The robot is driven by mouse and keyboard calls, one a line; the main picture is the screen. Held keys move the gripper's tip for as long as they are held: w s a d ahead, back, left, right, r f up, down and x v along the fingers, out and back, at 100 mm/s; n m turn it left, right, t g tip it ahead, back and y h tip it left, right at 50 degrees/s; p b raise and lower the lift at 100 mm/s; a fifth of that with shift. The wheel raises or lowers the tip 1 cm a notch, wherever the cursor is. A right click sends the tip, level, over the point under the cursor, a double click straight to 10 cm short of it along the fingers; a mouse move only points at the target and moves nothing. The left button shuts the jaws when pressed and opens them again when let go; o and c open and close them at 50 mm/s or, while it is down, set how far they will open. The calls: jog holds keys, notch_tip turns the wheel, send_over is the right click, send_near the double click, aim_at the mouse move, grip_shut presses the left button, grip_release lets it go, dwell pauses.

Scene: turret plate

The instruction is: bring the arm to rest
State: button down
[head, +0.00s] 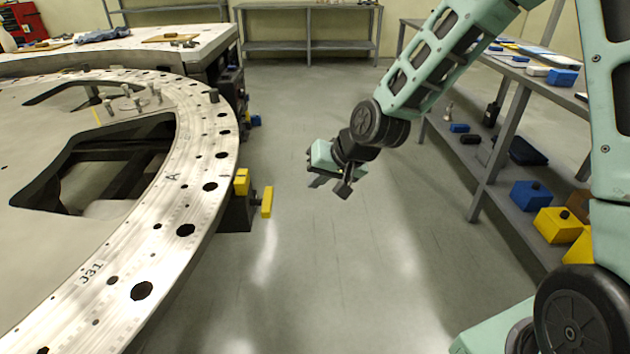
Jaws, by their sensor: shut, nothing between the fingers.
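My arm reaches in from the right side of the head view, its green links bent over the open floor. My gripper (331,186) hangs at the end of it, above the floor between the round plate and the shelf. Its dark fingers look close together, and nothing shows between them. It is apart from the turret plate (200,130), a large pale metal ring with holes at the left.
A yellow block-like fixture (266,201) juts from the plate's edge, left of my gripper. A grey shelf (500,125) with blue and yellow boxes runs along the right. A low metal bench (305,45) stands at the back. The floor between is clear.

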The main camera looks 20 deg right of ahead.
jog(key=s+a+r+n+g+h+p, duration=0.1)
jog(key=s+a+r+n+g+p, duration=0.2)
jog(key=s, duration=0.4)
jog(key=s+a+r+n+g+p, duration=0.1)
jog(key=s+a+r+n, duration=0.1)
jog(key=s+a+r, duration=0.35)
jog(key=s+d+r+n+g+h+p, duration=0.1)
jog(key=s+r+n, duration=0.1)
jog(key=s, duration=0.6)
jog(key=s+d+r+n+g+h+p, duration=0.1)
jog(key=s+r+n+p, duration=0.1)
jog(key=s, duration=0.7)
jog(key=shift+s+d+r+n+h, duration=0.2)
jog(key=shift+d+r+n+h, duration=0.15)
jog(key=shift+r, duration=0.4)
